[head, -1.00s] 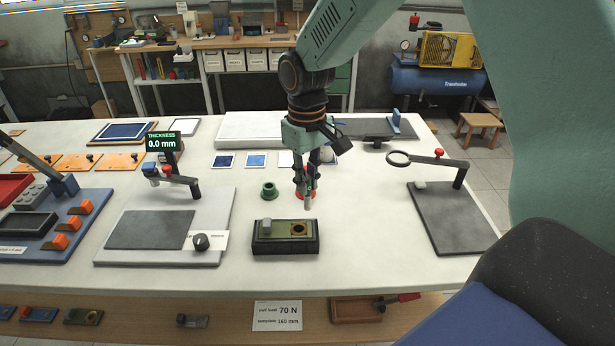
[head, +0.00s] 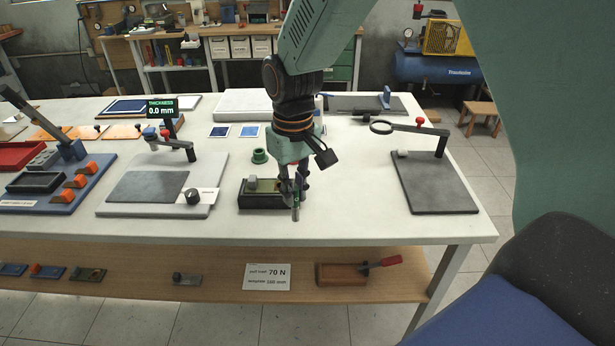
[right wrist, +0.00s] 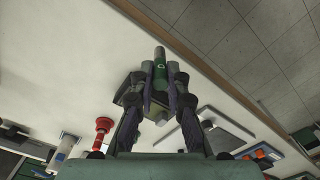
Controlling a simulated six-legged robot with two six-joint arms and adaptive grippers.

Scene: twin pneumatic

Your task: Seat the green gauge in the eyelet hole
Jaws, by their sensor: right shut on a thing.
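My right gripper (head: 295,192) is shut on the green gauge, a slim pin with a grey end. In the right wrist view the gauge (right wrist: 160,68) stands between the fingertips (right wrist: 161,78). In the head view the gauge (head: 296,212) points down at the right front end of the dark block (head: 262,203). The block carries an olive plate with a grey piece at its left. The eyelet hole is hidden behind my right gripper. I cannot tell whether the gauge touches the block. My left gripper is out of view.
A green ring stand (head: 259,156) is behind the block. A dark pad with a magnifier arm (head: 440,185) is at the right. White table is clear between the block and that pad.

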